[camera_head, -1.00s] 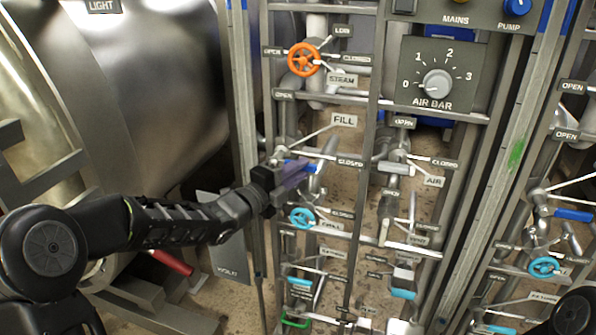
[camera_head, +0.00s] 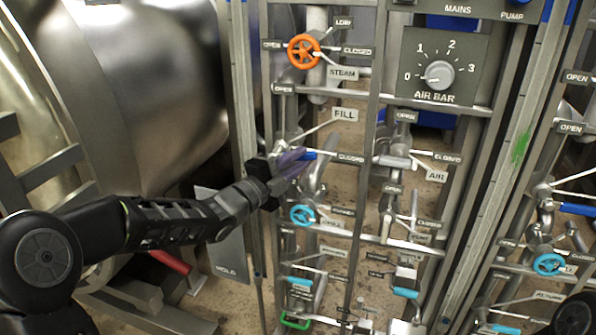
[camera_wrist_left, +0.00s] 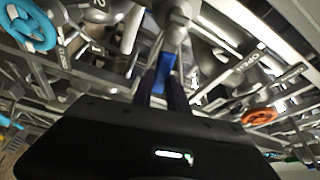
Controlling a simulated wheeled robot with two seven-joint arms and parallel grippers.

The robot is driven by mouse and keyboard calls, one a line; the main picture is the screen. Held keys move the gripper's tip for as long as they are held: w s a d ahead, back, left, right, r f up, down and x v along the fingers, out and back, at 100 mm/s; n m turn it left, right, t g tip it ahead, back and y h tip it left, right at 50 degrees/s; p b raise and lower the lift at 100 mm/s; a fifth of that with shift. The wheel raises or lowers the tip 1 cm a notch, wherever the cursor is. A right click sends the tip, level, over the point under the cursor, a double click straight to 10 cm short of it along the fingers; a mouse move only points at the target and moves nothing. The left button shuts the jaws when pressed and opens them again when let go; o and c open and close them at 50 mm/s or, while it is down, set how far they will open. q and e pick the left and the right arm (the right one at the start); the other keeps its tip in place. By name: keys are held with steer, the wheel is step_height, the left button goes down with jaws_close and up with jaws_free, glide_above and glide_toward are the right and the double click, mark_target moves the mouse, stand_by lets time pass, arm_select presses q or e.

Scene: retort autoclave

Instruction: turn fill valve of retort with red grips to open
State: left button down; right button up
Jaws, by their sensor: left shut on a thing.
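The fill valve's blue lever handle (camera_head: 308,155) is on the middle rack, just below and left of the FILL label (camera_head: 345,114). A CLOSED plate (camera_head: 350,158) is just right of the handle. My left gripper (camera_head: 298,158) is shut on this handle, its fingers covering much of it. In the left wrist view the blue handle (camera_wrist_left: 164,70) shows between the dark fingertips (camera_wrist_left: 163,90). A red grip (camera_head: 170,262) shows low at the left, below the big steel vessel (camera_head: 150,90). My right gripper is not in view.
An orange steam wheel (camera_head: 303,51) is above the fill lever, and a light blue wheel (camera_head: 302,215) is close below it. The air bar dial (camera_head: 440,74) is at upper right.

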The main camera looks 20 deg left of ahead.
arm_select(q)
steer(key=a+r+n+t+y+b, duration=0.5)
steer(key=n+b, duration=1)
steer(key=n, duration=0.5)
steer(key=shift+w+a+t+y+b, duration=0.2)
steer(key=shift+a+t+y+b, duration=0.15)
steer(key=shift+a+y, duration=0.6)
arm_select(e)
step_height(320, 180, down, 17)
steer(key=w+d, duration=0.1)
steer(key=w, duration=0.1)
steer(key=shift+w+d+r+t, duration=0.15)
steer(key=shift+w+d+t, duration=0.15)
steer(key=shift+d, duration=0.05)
arm_select(q)
steer(key=shift+d+r, duration=0.1)
steer(key=c, duration=1.3)
jaws_free()
steer(key=shift+d+v, duration=0.1)
steer(key=shift+v, duration=1.85)
steer(key=shift+d+v, duration=0.15)
steer(key=shift+v, duration=1.8)
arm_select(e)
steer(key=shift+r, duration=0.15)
arm_select(q)
steer(key=shift+a, duration=0.15)
